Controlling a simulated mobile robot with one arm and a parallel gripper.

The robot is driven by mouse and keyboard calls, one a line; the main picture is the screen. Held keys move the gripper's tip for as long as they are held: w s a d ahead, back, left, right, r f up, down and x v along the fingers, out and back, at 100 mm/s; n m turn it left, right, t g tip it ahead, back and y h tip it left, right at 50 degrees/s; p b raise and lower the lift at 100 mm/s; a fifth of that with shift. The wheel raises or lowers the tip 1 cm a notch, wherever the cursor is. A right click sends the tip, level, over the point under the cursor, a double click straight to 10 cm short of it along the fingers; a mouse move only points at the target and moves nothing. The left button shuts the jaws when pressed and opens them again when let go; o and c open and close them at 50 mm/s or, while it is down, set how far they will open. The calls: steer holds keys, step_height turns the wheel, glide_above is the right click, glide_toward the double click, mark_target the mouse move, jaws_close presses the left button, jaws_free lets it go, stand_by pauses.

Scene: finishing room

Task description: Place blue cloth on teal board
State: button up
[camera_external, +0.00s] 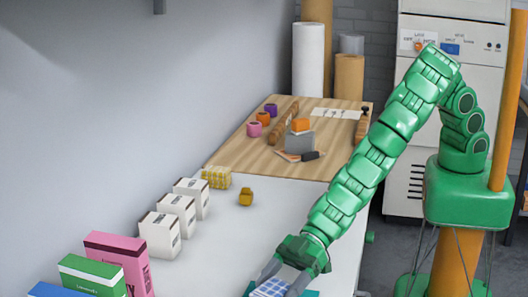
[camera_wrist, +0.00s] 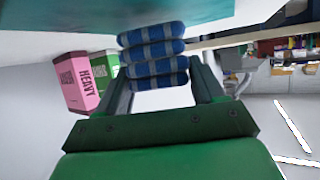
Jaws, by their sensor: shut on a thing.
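The blue cloth (camera_wrist: 152,50) is a folded, striped bundle between my gripper's fingers in the wrist view. The teal board (camera_wrist: 90,20) spans the top of the wrist view, close to the cloth. Only a sliver of teal board (camera_external: 311,293) shows beside the gripper. I cannot tell whether cloth and board touch.
Pink (camera_external: 120,262), green (camera_external: 92,278) and blue (camera_external: 55,291) boxes stand along the left. White boxes (camera_external: 176,216), a yellow block (camera_external: 216,177) and a small yellow item (camera_external: 246,197) stand farther back. A wooden worktop (camera_external: 255,160) holds a grey block (camera_external: 299,142). The white table (camera_external: 270,225) is clear mid-surface.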

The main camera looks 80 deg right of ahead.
steer(key=shift+f, duration=0.75)
steer(key=shift+f, duration=0.1)
steer(key=o, duration=1.1)
steer(key=shift+c, duration=0.2)
steer(key=shift+s+d+r, duration=0.25)
steer(key=shift+d+r, duration=0.2)
steer(key=shift+r, duration=0.05)
steer(key=v, duration=1)
steer(key=shift+d, duration=0.4)
steer(key=shift+s+r, duration=0.1)
